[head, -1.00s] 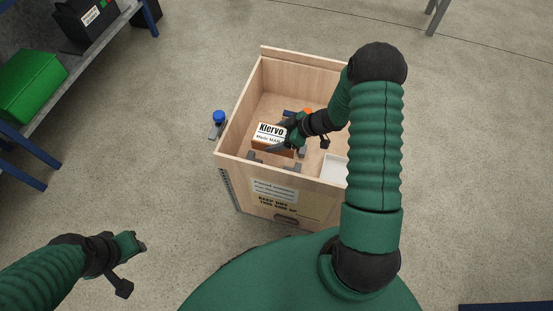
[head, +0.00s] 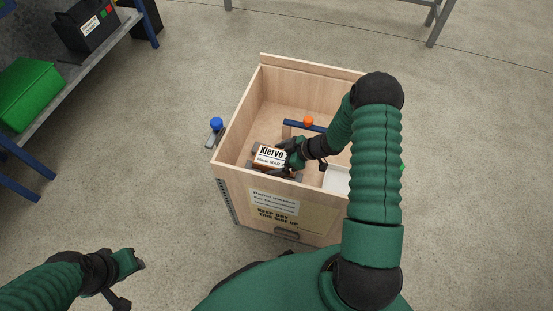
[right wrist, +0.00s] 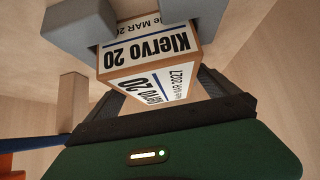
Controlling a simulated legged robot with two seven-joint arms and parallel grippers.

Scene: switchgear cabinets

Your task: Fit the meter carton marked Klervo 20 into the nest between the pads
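The carton marked Klervo 20 (right wrist: 150,68) is white and brown, with black print and a blue line. In the head view the carton (head: 270,156) is low inside the wooden crate, by its near wall. My right gripper (head: 291,151) reaches in from the right and is shut on it; in the right wrist view its dark fingers (right wrist: 160,95) flank the carton. Two grey pads, left (right wrist: 80,25) and right (right wrist: 200,12), stand at the carton's far end, which sits between them. Whether it is fully seated is hidden. My left gripper (head: 138,262) is outside the crate, apparently empty; its opening is unclear.
The crate (head: 235,174) has upright walls around the carton. Inside are a blue bar with an orange knob (head: 308,121) and a white box (head: 337,179). A blue knob (head: 216,124) is outside its left wall. A shelf with a green box (head: 30,92) stands left.

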